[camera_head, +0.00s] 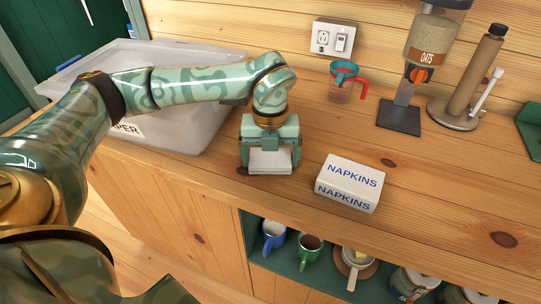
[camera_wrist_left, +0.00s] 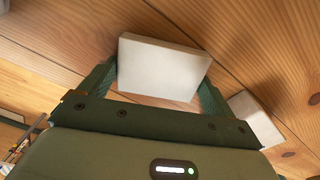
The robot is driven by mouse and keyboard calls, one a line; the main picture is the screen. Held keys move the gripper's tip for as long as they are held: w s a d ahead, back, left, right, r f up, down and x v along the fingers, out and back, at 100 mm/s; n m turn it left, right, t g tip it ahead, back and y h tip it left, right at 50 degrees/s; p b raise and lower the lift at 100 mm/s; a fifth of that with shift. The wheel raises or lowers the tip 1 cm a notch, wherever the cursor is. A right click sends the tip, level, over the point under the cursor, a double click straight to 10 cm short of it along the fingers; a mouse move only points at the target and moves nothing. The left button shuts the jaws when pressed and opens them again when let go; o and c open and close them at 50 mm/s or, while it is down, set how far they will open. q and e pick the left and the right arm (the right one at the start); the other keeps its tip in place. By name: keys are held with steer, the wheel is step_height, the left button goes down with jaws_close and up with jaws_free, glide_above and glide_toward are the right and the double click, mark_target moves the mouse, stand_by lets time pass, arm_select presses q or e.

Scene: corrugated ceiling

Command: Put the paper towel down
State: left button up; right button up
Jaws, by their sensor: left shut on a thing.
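My left gripper (camera_head: 270,158) is shut on a white, flat-sided block, which I take to be the paper towel (camera_head: 270,164). It holds the block at or just above the wooden counter, left of the napkins pack; I cannot tell whether it touches the wood. In the left wrist view the paper towel (camera_wrist_left: 160,68) sits between the two green fingers (camera_wrist_left: 158,88), its plain face showing and the wood grain beyond it. My right gripper is not in view.
A white napkins pack (camera_head: 347,183) lies close on the right and shows in the wrist view (camera_wrist_left: 256,120). A translucent bin (camera_head: 185,130) stands left. Behind are a measuring cup (camera_head: 345,85), oats dispenser (camera_head: 432,50) and brown roll holder (camera_head: 472,80).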

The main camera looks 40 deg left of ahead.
mark_target(270, 159)
arm_select(q)
steer(key=shift+s+f, duration=0.15)
steer(key=shift+f, duration=0.3)
steer(key=o, duration=0.5)
steer(key=shift+s+f, duration=0.1)
steer(key=shift+o, duration=1)
steer(key=shift+d+f, duration=0.1)
steer(key=shift+d, duration=0.1)
step_height(270, 159, up, 14)
steer(key=p, duration=0.4)
steer(key=shift+w+a+f, duration=0.15)
steer(key=shift+w+f, duration=0.1)
steer(key=shift+f, duration=0.1)
